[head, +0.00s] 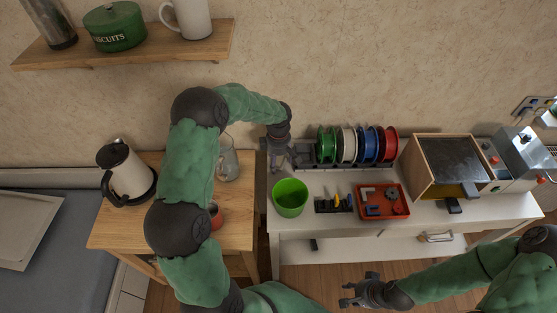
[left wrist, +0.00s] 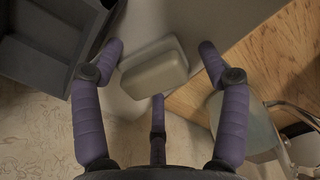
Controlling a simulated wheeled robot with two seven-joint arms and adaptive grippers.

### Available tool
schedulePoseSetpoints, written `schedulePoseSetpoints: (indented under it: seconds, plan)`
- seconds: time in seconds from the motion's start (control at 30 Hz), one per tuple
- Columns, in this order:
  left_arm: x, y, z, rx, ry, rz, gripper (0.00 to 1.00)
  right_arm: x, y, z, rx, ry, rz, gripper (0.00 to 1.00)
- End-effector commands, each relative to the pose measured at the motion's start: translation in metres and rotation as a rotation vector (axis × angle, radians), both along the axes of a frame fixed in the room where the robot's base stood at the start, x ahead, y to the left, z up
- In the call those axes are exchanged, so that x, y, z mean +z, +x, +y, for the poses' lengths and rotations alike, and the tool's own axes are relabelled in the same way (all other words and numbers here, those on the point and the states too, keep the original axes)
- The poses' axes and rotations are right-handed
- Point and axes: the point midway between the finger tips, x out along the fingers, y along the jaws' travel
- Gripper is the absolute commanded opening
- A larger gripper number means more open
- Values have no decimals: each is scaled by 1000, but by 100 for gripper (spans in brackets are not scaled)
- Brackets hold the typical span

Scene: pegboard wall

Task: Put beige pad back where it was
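The beige pad (left wrist: 153,68) is a small rounded block in the left wrist view. It lies on or just above the pale tabletop, between the purple fingers of my left gripper (left wrist: 160,62). The fingers are spread around it, with a gap at the right finger; whether the left one touches cannot be told. In the head view my left gripper (head: 279,160) is at the white table's back left corner, and the pad cannot be made out there. My right gripper (head: 350,289) is open and empty over the floor in front of the table.
A dark grey tray (left wrist: 45,50) is close to the left gripper, beside the spool rack (head: 347,144). A glass jug (head: 229,162) stands on the wooden table (head: 240,215). A green bucket (head: 290,198), a black tool holder (head: 334,204) and a red tray (head: 383,202) stand in front.

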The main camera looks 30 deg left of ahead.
Motion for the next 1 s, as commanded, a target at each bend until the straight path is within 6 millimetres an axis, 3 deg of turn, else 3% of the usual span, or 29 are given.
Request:
schedulePoseSetpoints:
  seconds: [0.33, 0.8, 1.0]
  plan:
    - [12, 1, 0, 0, 0, -2, 75, 6, 0, 0, 0, 0, 0, 40]
    - [100, 1, 0, 0, 1, -3, 75, 32, 0, 0, 0, 0, 0, 40]
    - [119, 0, 0, -1, 0, 0, 75, 36, 0, 0, 0, 0, 0, 40]
